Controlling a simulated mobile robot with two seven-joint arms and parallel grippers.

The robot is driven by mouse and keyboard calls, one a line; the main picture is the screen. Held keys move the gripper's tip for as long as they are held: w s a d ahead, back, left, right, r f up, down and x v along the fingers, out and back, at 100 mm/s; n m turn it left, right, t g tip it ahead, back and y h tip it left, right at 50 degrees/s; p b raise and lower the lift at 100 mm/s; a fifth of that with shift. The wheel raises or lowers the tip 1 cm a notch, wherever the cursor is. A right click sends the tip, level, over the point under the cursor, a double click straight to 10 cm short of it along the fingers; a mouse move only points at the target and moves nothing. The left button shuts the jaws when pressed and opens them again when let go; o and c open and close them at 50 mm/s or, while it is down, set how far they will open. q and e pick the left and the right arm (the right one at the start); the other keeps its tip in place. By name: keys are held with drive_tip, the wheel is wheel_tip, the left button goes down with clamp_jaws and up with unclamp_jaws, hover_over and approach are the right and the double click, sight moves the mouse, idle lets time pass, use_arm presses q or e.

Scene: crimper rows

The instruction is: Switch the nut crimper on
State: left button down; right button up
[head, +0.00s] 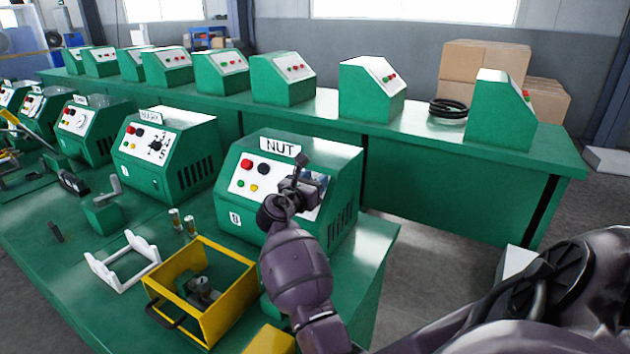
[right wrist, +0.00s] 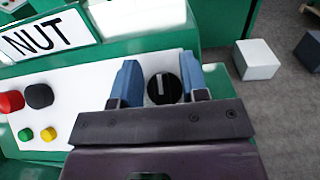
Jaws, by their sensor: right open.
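The nut crimper (head: 330,165) is a green box with a sloped white panel and a "NUT" sign (head: 279,147). The sign also shows in the right wrist view (right wrist: 42,36). Its panel has a red button (right wrist: 10,101), a black button (right wrist: 39,95), a small green one, a small yellow one, and a black rotary knob (right wrist: 165,90) with a white pointer line. My right gripper (head: 306,183) is at the panel's right part. In the right wrist view its blue fingers (right wrist: 158,66) are open, one on each side of the knob. I cannot tell whether they touch it. My left gripper is not in view.
A yellow frame (head: 245,292) with a small device inside and a white cradle (head: 125,262) stand on the green bench before the crimper. More green machines (head: 165,165) stand to the left and on the back bench. Grey floor shows on the right.

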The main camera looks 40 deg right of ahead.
drive_tip(key=c, duration=0.6)
clamp_jaws()
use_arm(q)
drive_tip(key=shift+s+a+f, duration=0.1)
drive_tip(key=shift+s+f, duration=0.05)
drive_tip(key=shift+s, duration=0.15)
use_arm(e)
drive_tip(key=shift+f, duration=0.1)
drive_tip(key=shift+a, duration=0.1)
